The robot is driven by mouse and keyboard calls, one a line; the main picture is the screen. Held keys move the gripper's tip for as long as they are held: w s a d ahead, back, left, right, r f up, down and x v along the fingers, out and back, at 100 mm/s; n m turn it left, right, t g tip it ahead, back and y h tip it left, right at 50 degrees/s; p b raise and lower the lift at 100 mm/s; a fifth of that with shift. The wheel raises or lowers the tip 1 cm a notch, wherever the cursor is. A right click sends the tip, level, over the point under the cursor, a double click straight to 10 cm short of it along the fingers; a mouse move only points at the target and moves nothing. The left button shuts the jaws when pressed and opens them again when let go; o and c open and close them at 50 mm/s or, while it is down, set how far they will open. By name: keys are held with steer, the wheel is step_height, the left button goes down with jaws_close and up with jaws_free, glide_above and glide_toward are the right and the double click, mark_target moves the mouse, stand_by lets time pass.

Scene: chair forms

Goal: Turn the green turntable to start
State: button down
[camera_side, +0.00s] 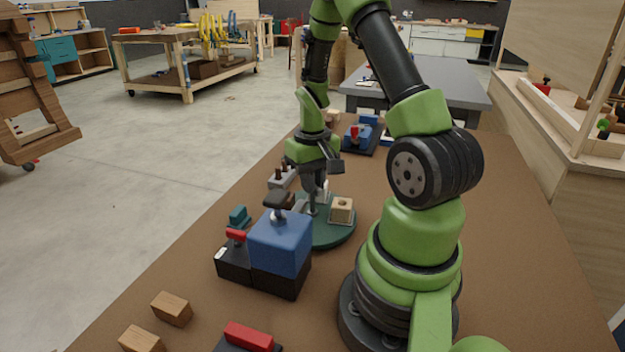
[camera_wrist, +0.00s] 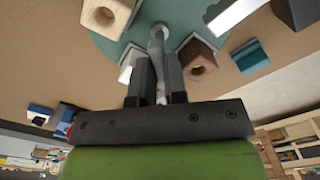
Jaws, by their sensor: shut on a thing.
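The green turntable (camera_side: 335,236) is a round disc on the brown bench, partly hidden by a blue block in the side view. In the wrist view its disc (camera_wrist: 103,42) lies under the jaws. A pale grey post (camera_wrist: 157,55) rises from it. My gripper (camera_side: 315,198) points down over the disc. In the wrist view my gripper (camera_wrist: 157,78) has its dark fingers closed on either side of the post. A wooden block with a hole (camera_side: 341,210) stands on the disc. Another holed block (camera_wrist: 197,60) sits beside the fingers in the wrist view.
A blue block on a black base (camera_side: 280,243) stands close in front of the turntable. A teal piece (camera_side: 238,215) is left of it. Wooden blocks (camera_side: 172,308) and a red bar (camera_side: 248,337) lie nearer. A blue fixture (camera_side: 365,135) stands behind.

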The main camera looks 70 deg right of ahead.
steer(key=shift+m, duration=0.7)
steer(key=c, duration=1.2)
jaws_free()
steer(key=shift+o, duration=0.2)
steer(key=shift+r, duration=0.1)
step_height(320, 180, up, 10)
